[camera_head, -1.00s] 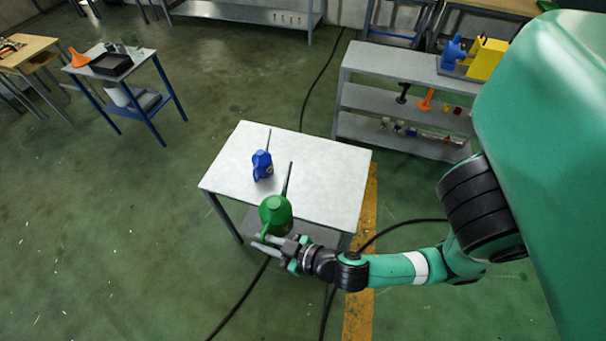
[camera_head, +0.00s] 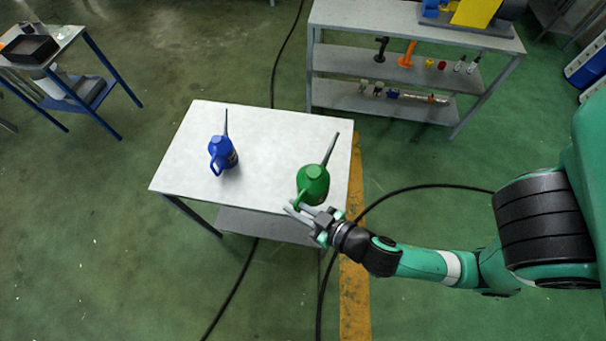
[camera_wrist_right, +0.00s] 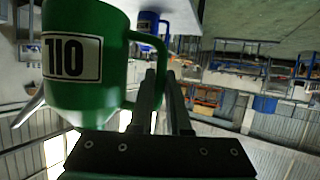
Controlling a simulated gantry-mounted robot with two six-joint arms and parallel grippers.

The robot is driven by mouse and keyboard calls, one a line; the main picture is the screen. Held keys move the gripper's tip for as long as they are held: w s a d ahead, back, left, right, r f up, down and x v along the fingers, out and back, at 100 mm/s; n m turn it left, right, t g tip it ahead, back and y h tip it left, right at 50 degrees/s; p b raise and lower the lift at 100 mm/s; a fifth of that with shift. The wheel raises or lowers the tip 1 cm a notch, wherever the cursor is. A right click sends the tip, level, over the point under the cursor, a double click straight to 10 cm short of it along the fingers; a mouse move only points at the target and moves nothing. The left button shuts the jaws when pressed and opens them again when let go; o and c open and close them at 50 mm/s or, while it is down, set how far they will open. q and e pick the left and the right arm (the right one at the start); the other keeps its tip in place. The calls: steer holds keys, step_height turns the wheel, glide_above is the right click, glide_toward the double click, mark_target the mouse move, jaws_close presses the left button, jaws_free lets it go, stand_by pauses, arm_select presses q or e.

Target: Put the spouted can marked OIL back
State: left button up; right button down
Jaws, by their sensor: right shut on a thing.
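The green spouted can (camera_head: 312,185) is at the right front of the white table (camera_head: 265,122), its spout pointing up and to the right. In the right wrist view the green can (camera_wrist_right: 115,75) shows a white label that reads OIL upside down. My right gripper (camera_head: 300,209) is shut on the can's handle; the fingers (camera_wrist_right: 165,95) meet the handle in the wrist view. Whether the can touches the tabletop cannot be told. My left gripper is not in view.
A blue spouted can (camera_head: 222,154) stands on the table's left half; it also shows in the wrist view (camera_wrist_right: 152,24). A grey shelf (camera_head: 400,70) stands behind. A blue-legged side table (camera_head: 75,95) is at the left. Black cables cross the floor.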

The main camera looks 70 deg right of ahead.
steer(key=shift+w+d, duration=0.25)
steer(key=shift+d, duration=0.15)
steer(key=shift+w+d+f+b, duration=0.95)
steer(key=shift+w+d+f, duration=0.3)
steer(key=shift+d+f, duration=0.7)
steer(key=shift+w+d+f+b, duration=1.05)
steer(key=shift+d+f, duration=0.6)
steer(key=shift+f, duration=0.65)
steer(key=shift+w+d+f+b, duration=0.8)
steer(key=shift+w+d+f, duration=0.6)
steer(key=shift+d+f, duration=0.55)
steer(key=shift+a+f, duration=0.1)
steer(key=shift+f, duration=0.05)
steer(key=shift+f, duration=0.15)
steer(key=c, duration=0.9)
jaws_free()
steer(key=shift+f, duration=0.1)
